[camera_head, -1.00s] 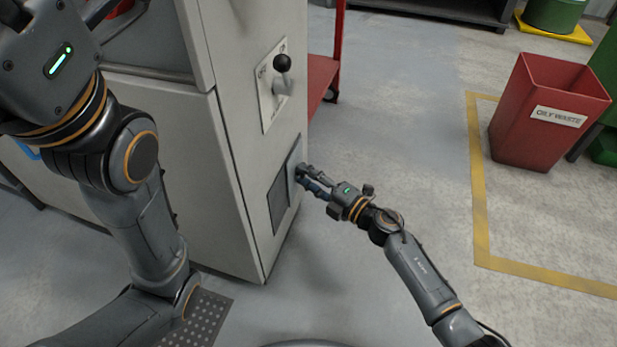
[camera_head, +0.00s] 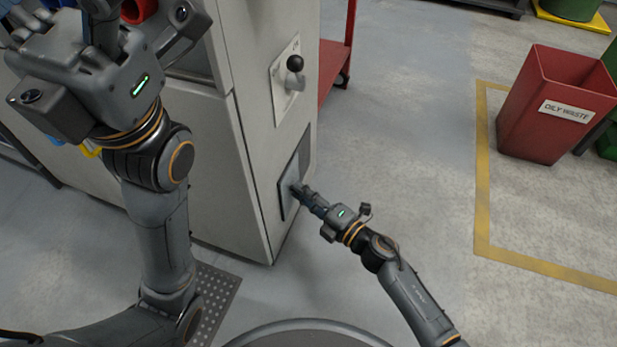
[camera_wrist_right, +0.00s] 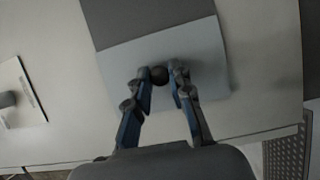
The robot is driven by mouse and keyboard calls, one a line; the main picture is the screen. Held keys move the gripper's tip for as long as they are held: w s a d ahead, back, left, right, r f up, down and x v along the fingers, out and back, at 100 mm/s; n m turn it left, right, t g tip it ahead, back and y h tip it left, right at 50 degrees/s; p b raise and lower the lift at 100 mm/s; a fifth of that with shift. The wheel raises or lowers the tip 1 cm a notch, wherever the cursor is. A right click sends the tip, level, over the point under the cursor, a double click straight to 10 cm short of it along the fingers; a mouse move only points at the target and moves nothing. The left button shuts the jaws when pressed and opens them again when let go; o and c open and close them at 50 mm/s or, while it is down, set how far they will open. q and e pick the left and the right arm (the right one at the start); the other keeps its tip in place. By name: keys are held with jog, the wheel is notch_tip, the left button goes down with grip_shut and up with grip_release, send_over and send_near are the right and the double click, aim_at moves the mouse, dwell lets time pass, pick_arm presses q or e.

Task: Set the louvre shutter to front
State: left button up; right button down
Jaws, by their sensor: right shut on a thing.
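The louvre shutter (camera_head: 289,187) is a flat grey plate on the side of the pale cabinet. It covers the left part of its frame, and a dark area (camera_head: 304,155) shows to its right. In the right wrist view the shutter (camera_wrist_right: 120,66) carries a dark round knob (camera_wrist_right: 158,75). My right gripper (camera_head: 298,190) is shut on this knob, with a finger (camera_wrist_right: 178,72) on each side of it. My left gripper (camera_head: 105,30) is raised at the top left, in front of the cabinet, partly cut off; its finger opening is unclear.
The cabinet (camera_head: 190,150) stands close on the left. A black-knobbed lever (camera_head: 295,64) on a pale plate is above the shutter. A red cart (camera_head: 335,65) stands behind. A red oily waste bin (camera_head: 545,120) is at the right. The floor between is clear.

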jog(key=shift+s+a+f, duration=0.15)
jog(key=shift+s, duration=0.15)
jog(key=c, duration=1.4)
grip_release()
jog(key=shift+o, duration=1.2)
jog(key=v, duration=1.2)
jog(key=shift+w, duration=0.1)
